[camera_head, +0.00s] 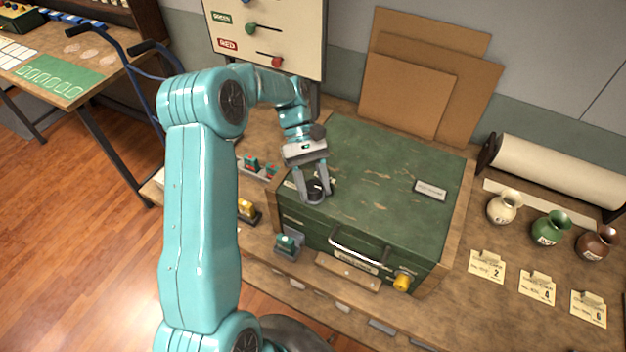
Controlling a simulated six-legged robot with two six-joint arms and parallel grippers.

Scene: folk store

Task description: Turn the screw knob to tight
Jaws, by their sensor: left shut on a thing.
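The screw knob (315,190) is a small black round knob on the top of a worn green box, near its front left corner. My left gripper (314,194) reaches down from above and is shut on the knob, with one finger on each side of it. The fingers hide part of the knob and any marks close to it. The green box (390,170) stands on a wooden bench. My right gripper does not show.
The box has a metal handle (358,246) and a yellow knob (402,281) on its front. Three small vases, with the green vase (550,229) in the middle, stand at the right. Cardboard sheets (405,92) lean behind. A slider panel (290,40) stands at the back left.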

